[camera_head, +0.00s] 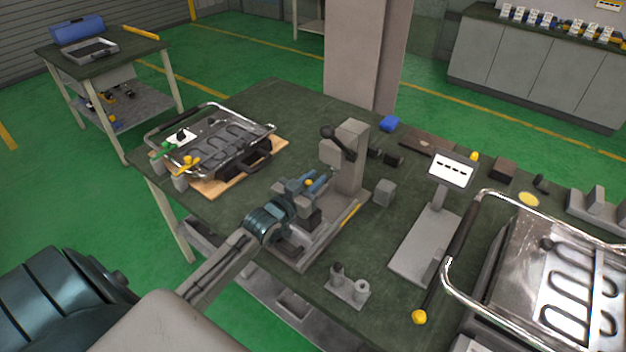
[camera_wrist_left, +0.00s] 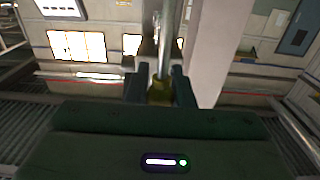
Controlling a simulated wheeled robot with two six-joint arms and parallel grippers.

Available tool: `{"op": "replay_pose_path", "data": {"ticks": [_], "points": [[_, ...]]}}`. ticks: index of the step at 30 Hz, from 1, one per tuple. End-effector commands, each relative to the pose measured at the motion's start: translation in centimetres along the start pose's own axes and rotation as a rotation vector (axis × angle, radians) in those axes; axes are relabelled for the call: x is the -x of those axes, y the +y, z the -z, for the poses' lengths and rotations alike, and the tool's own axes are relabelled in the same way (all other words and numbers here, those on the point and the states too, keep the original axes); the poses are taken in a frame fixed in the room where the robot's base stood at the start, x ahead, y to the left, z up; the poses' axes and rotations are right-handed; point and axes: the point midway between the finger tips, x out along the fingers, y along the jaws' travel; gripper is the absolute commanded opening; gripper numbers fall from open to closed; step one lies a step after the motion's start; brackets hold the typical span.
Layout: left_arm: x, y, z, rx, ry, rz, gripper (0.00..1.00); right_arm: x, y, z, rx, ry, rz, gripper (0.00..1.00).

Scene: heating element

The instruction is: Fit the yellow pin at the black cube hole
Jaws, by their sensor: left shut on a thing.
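My left gripper (camera_head: 312,184) reaches in over the grey press-like fixture (camera_head: 350,165) on the near side of the dark table. It is shut on the yellow pin (camera_head: 308,182), of which only a small spot shows between the fingers. In the left wrist view the yellow pin (camera_wrist_left: 160,90) sits between the two dark fingers of the left gripper (camera_wrist_left: 160,82), with a metallic rod just beyond it. A dark block (camera_head: 311,217) stands on the fixture base just below the gripper. I cannot tell whether it is the black cube, and no hole shows. My right gripper is not in view.
A metal grill with a heating element (camera_head: 225,140) lies on a wooden board at the left. Another grill (camera_head: 560,270) is at the right.

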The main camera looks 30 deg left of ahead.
Motion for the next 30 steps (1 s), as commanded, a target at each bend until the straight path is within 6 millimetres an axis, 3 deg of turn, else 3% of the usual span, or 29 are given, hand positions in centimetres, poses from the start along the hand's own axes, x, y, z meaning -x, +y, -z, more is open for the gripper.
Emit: {"op": "replay_pose_path", "data": {"ticks": [30], "points": [[0.00,0.00,-0.01,0.001,0.000,0.000,0.00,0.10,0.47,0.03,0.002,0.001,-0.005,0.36]]}}
